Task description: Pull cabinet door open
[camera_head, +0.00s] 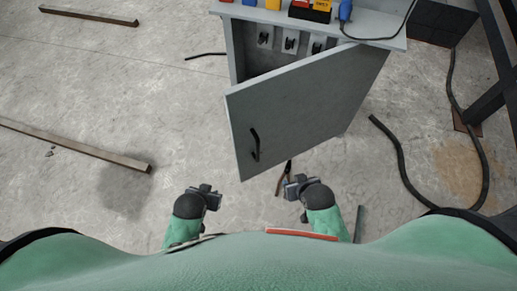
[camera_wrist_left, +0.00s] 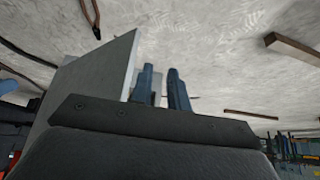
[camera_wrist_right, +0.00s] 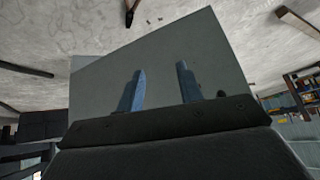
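The grey cabinet (camera_head: 385,40) stands at the top of the head view. Its door (camera_head: 305,105) is ajar, with the free left edge swung out toward me and switches visible inside. My left gripper (camera_head: 212,191) is open and empty, left of the door's free edge. My right gripper (camera_head: 291,184) is open and empty, in front of the door, below and right of the handle. Neither touches the handle.
Colored tools and a blue corded tool (camera_head: 345,10) lie on the cabinet top. Pliers (camera_head: 284,178) lie on the floor by my right gripper. A black hose (camera_head: 400,165) curves at right near a dark steel frame (camera_head: 490,100). A bar (camera_head: 75,143) lies at left; floor between is clear.

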